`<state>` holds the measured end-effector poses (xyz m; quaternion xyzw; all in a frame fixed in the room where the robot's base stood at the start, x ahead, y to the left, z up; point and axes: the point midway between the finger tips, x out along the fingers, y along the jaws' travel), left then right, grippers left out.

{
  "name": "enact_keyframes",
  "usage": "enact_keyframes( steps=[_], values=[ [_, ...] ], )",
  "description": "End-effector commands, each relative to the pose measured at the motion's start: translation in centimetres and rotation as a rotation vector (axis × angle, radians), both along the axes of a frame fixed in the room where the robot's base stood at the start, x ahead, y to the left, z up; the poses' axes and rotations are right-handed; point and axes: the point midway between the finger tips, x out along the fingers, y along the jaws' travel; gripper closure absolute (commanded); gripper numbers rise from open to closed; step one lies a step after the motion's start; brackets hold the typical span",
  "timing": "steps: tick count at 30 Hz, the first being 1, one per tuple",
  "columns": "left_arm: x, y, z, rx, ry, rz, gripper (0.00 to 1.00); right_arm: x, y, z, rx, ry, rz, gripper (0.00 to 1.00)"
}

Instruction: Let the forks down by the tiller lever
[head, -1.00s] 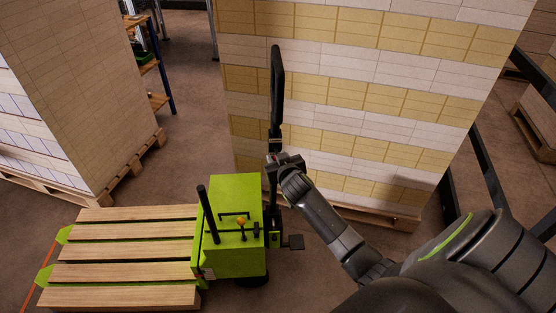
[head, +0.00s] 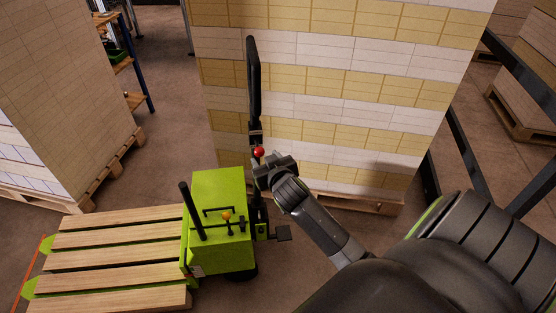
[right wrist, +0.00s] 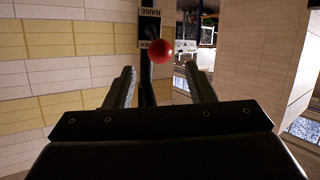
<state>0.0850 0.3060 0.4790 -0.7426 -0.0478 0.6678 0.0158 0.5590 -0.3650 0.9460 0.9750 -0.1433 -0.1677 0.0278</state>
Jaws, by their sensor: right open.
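The green pallet truck (head: 218,190) stands left of centre in the head view. Its black tiller (head: 254,80) rises upright, with a red lever knob (head: 258,152) low on it. In the right wrist view the red knob (right wrist: 160,51) shows in front of a plate reading RAISE and, partly hidden, LOWER. My right gripper (head: 262,167) is just below the knob in the head view. In the wrist view its fingers (right wrist: 160,85) are apart, with the knob beyond and between them, nothing gripped. Green fork tips (head: 46,244) show at the pallet's left end. My left gripper is out of view.
A slatted wooden pallet (head: 115,241) lies over the forks, bare. A tall stack of white and yellow reams (head: 330,90) stands close behind the tiller. Another stack (head: 60,90) stands at the left. Dark rails (head: 465,150) run at the right.

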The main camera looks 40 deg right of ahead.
Motion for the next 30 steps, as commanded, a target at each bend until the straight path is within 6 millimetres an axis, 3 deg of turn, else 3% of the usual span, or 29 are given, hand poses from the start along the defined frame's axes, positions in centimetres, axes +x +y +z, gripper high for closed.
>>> enact_keyframes(
  steps=[15,21,30],
  values=[
    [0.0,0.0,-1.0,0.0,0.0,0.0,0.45,-7.7,2.5,2.7,0.002,-0.002,0.0,0.5],
    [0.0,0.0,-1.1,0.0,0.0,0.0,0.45,-9.0,2.8,3.2,-0.001,-0.002,0.0,0.5],
    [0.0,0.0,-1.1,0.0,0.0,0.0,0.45,-9.2,2.9,3.3,-0.001,-0.002,0.0,0.5]
  ],
)
